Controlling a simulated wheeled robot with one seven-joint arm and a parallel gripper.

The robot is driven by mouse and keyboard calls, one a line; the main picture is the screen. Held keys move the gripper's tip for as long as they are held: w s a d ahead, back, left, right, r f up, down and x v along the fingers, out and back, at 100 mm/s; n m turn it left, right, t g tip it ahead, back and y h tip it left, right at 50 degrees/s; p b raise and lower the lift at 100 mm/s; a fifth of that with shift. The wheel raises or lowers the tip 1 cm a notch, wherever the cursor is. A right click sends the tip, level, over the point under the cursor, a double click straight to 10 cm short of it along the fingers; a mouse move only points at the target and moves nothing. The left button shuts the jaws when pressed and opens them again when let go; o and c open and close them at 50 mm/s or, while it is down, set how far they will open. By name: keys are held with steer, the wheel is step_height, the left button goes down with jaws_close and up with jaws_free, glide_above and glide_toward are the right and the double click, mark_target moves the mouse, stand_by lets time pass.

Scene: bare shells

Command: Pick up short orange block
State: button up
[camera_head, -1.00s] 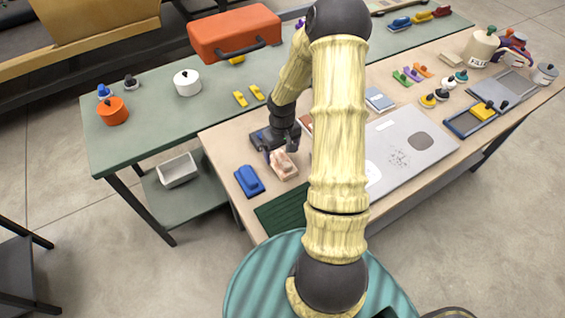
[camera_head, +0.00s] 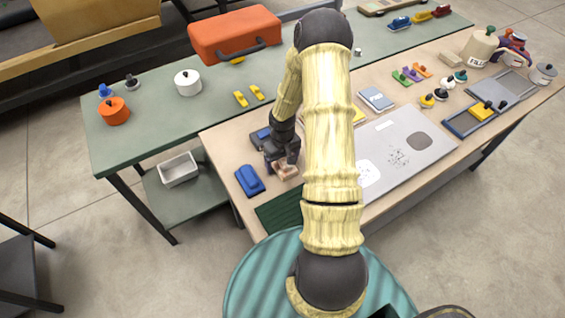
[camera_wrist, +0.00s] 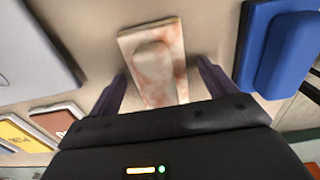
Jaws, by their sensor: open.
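A short block with a raised knob and a pale pink-orange mottled surface (camera_head: 287,173) lies on the near wooden table; it also shows in the wrist view (camera_wrist: 155,65). My gripper (camera_head: 283,160) is low over this block and partly covers it in the head view. In the wrist view my gripper (camera_wrist: 163,82) is open, with one dark finger on each side of the block and gaps visible. A small plain orange piece (camera_head: 422,70) lies farther back on the same table, beside green and purple ones.
A blue block (camera_head: 249,181) sits close to the left of the mottled block; it is at right in the wrist view (camera_wrist: 285,50). A dark green ribbed mat (camera_head: 280,213) lies at the table's near edge. A grey board (camera_head: 420,165) lies to the right.

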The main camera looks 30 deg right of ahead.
steer(key=c, duration=1.2)
steer(key=shift+r, duration=0.15)
step_height(320, 180, up, 10)
steer(key=shift+f+b, duration=0.1)
steer(key=shift+b, duration=0.35)
